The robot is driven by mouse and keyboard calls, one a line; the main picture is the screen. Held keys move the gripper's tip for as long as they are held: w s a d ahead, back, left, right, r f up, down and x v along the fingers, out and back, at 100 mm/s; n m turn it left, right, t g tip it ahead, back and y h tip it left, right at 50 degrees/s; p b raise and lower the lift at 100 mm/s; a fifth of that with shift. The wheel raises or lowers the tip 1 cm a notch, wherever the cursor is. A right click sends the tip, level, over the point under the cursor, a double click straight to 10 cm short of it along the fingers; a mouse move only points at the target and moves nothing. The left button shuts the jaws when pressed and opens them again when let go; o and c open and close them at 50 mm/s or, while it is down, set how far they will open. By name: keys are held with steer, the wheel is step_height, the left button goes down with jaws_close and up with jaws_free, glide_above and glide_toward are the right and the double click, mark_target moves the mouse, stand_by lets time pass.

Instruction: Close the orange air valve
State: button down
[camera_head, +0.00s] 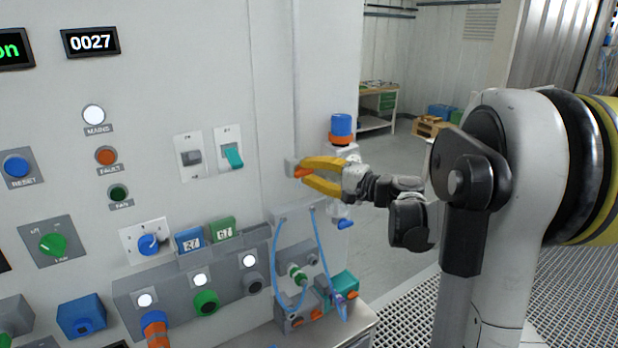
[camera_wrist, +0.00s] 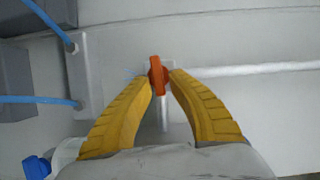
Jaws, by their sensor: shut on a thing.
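The orange air valve handle (camera_wrist: 158,77) shows in the wrist view between the tips of my gripper's yellow fingers. My gripper (camera_wrist: 160,84) is shut on this handle, with one finger on each side. In the wrist view the handle stands nearly upright in the picture, across a pale pipe that runs off to the right. In the head view my gripper (camera_head: 299,171) reaches the panel's right part from the right. A small orange part of the valve handle (camera_head: 303,172) shows between its fingertips. The valve body behind is mostly hidden.
Blue hoses (camera_head: 322,262) hang below my gripper. A blue-capped unit (camera_head: 341,128) stands just behind it, and a blue knob (camera_wrist: 37,167) shows at lower left in the wrist view. Panel switches (camera_head: 229,150) lie to the left. Open grated floor (camera_head: 395,320) is at lower right.

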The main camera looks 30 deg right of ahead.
steer(key=shift+m+t+b, duration=0.3)
steer(key=shift+m+b, duration=0.05)
steer(key=shift+m, duration=0.25)
steer(key=shift+w, duration=0.1)
steer(key=c, duration=1.5)
jaws_free()
steer(key=shift+w+a+f, duration=0.1)
steer(key=shift+a, duration=0.05)
steer(key=v, duration=1.2)
